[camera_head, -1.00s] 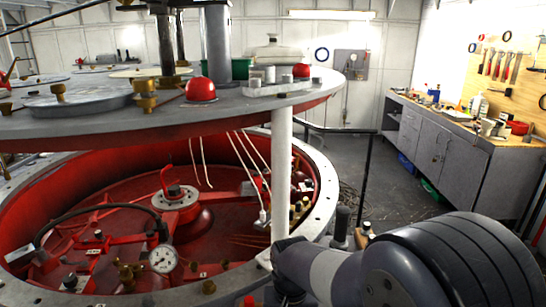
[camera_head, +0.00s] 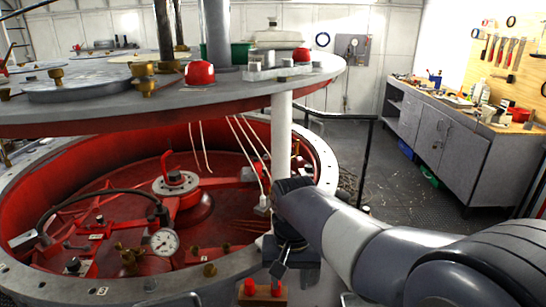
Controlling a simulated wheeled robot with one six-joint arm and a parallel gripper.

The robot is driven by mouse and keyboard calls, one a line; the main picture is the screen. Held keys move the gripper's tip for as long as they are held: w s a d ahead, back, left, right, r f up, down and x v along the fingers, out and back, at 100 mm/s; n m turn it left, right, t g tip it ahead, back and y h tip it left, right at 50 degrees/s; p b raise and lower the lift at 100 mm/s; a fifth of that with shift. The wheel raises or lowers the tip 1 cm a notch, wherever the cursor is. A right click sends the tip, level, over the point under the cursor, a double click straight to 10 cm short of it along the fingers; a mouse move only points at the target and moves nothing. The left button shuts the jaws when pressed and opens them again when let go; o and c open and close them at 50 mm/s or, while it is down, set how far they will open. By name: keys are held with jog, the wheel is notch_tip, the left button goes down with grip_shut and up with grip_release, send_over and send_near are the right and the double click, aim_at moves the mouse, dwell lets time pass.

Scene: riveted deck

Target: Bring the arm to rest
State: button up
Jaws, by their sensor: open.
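My arm reaches in from the lower right and bends down at a dark joint beside the white post. My gripper (camera_head: 282,263) hangs below that joint, pointing down, in front of the red-lined vessel's near rim. It shows small and partly merges with the dark wrist. It is open, and I see nothing held in it. I cannot tell how far the gripper is above the block.
The open red vessel (camera_head: 110,180) fills the left, with a pressure gauge (camera_head: 164,241) inside. Its grey lid (camera_head: 110,115) hangs above, by the white post (camera_head: 281,135). A dark railing (camera_head: 366,160) stands behind my arm.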

notch_tip(320, 180, down, 9)
jog(key=shift+f, duration=0.2)
jog(key=shift+p, duration=0.3)
notch_tip(320, 180, up, 8)
jog(key=p, duration=0.5)
jog(key=shift+f+p, duration=0.1)
jog(key=shift+p, duration=0.3)
jog(key=shift+f, duration=0.1)
